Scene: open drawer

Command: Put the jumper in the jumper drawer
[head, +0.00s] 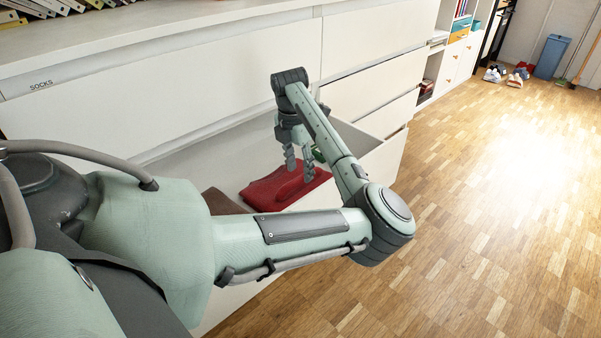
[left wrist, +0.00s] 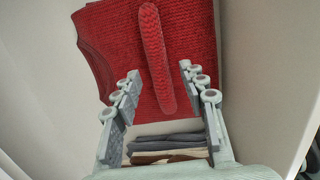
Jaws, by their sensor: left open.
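A red knitted jumper (head: 285,185) lies folded inside the open drawer (head: 392,162); one sleeve lies across its top, seen in the left wrist view (left wrist: 112,45). My left gripper (head: 299,168) points down into the drawer just above the jumper. In the left wrist view the left gripper (left wrist: 159,72) is open, its fingers apart on either side of the sleeve's lower end, with nothing held between them. Whether the fingertips touch the jumper I cannot tell. My forearm hides part of the drawer in the head view. My right gripper is not in view.
Folded grey and brown clothes (left wrist: 165,147) lie beside the jumper in the drawer. A small green item (head: 319,155) shows behind my arm. A closed drawer labelled SOCKS (head: 120,95) is at the left.

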